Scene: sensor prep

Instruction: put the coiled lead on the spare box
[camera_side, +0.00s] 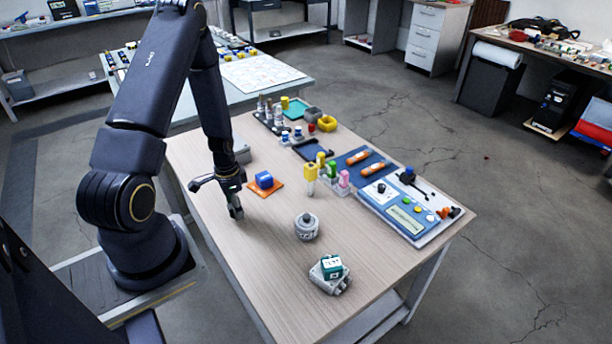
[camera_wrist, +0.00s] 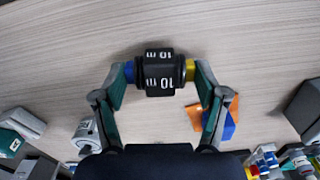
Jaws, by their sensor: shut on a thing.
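My gripper (camera_wrist: 160,75) is low over the wooden table, its fingers shut on the two ends of a black block (camera_wrist: 160,72) with white "10" markings, one blue end and one yellow end. I cannot tell whether this is the coiled lead. In the side view my gripper (camera_side: 236,211) hides most of the block. No box is clearly marked as the spare box. A grey box (camera_wrist: 305,108) lies at the right in the wrist view. A teal box (camera_side: 331,266) sits on a pale grey housing (camera_side: 340,287) near the table's front corner.
A blue block (camera_side: 264,179) on an orange pad (camera_side: 275,186) lies close beside my gripper. A grey round part (camera_side: 306,229) stands nearer the front. Upright coloured items (camera_side: 310,175) and an instrument panel (camera_side: 405,221) occupy the far side. The table's near left side is bare.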

